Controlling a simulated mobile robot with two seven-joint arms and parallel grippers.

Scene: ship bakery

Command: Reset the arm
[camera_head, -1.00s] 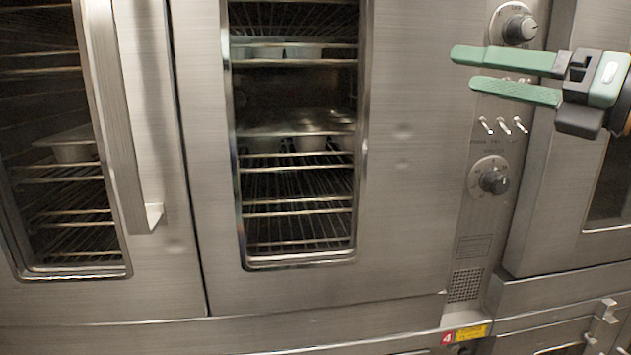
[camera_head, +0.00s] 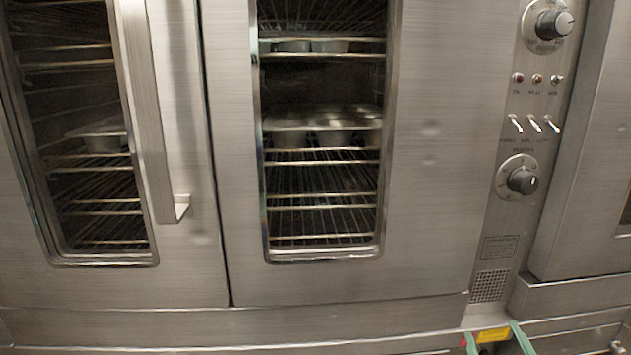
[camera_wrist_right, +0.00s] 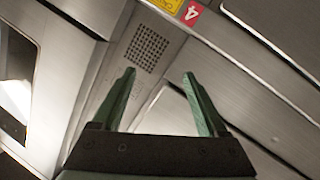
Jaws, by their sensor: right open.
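My right gripper (camera_head: 496,340) shows only by its two green fingertips at the bottom edge of the head view, low in front of the yellow label below the oven's control panel. In the right wrist view the gripper (camera_wrist_right: 158,78) has its two green fingers spread apart with nothing between them. Past the fingers are the perforated vent (camera_wrist_right: 148,47) and steel panels. The rest of the right arm is out of the head view. My left gripper is in neither view.
A steel oven fills the head view, with a left door handle (camera_head: 150,120), glass windows showing racks and pans (camera_head: 322,125), and a control panel with an upper knob (camera_head: 553,24), a lower knob (camera_head: 522,181) and switches. A yellow label (camera_head: 493,335) sits below.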

